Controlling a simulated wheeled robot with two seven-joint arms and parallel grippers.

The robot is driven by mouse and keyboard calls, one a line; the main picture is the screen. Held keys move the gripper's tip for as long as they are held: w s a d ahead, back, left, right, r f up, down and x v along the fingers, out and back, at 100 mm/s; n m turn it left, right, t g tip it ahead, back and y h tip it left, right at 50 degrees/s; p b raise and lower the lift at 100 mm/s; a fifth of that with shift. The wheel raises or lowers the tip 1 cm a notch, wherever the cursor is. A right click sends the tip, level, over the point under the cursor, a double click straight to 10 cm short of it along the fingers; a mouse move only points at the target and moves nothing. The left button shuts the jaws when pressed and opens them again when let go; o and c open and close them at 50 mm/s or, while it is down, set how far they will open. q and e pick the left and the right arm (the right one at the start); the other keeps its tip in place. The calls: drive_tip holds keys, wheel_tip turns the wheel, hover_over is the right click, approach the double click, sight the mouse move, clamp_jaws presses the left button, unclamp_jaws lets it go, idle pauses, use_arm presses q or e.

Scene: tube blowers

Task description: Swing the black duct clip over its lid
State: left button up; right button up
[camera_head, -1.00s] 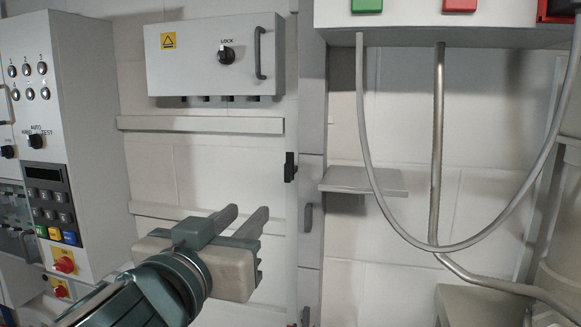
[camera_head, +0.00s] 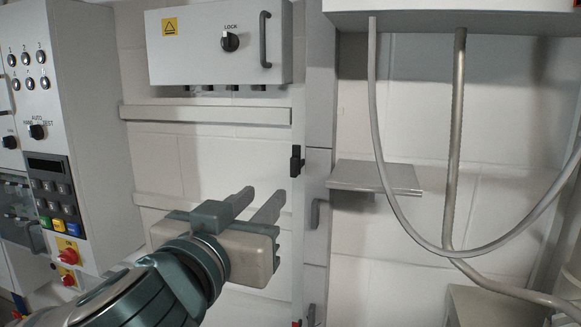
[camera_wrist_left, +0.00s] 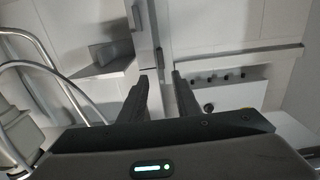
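The black duct clip (camera_head: 296,160) is a small dark block on the left edge of the tall, light grey vertical duct (camera_head: 319,130). I cannot tell whether it reaches over the lid. My left gripper (camera_head: 264,194) is open and empty, its two grey fingers pointing toward the wall, below and left of the clip. In the left wrist view the open fingers (camera_wrist_left: 160,78) point at the duct (camera_wrist_left: 144,30), and a small dark piece near their tips may be the clip. My right gripper is not in view.
A grey lock box (camera_head: 190,50) hangs at the upper left, above a horizontal rail (camera_head: 205,115). A small shelf (camera_head: 375,177) juts out right of the duct. A hanging grey cable (camera_head: 376,130) and a pipe (camera_head: 455,130) are farther right. A control panel (camera_head: 90,120) stands at left.

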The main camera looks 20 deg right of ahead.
sight(293, 166)
use_arm(q)
drive_tip(key=p+x, duration=0.6)
drive_tip(key=x, duration=0.8)
drive_tip(key=shift+w+d+r+p, duration=0.15)
drive_tip(key=shift+w+d+p, duration=0.05)
drive_tip(key=shift+w+p, duration=0.15)
drive_tip(key=shift+w+d, duration=0.3)
drive_tip(key=shift+w, duration=0.1)
drive_tip(key=shift+c, duration=0.3)
clamp_jaws()
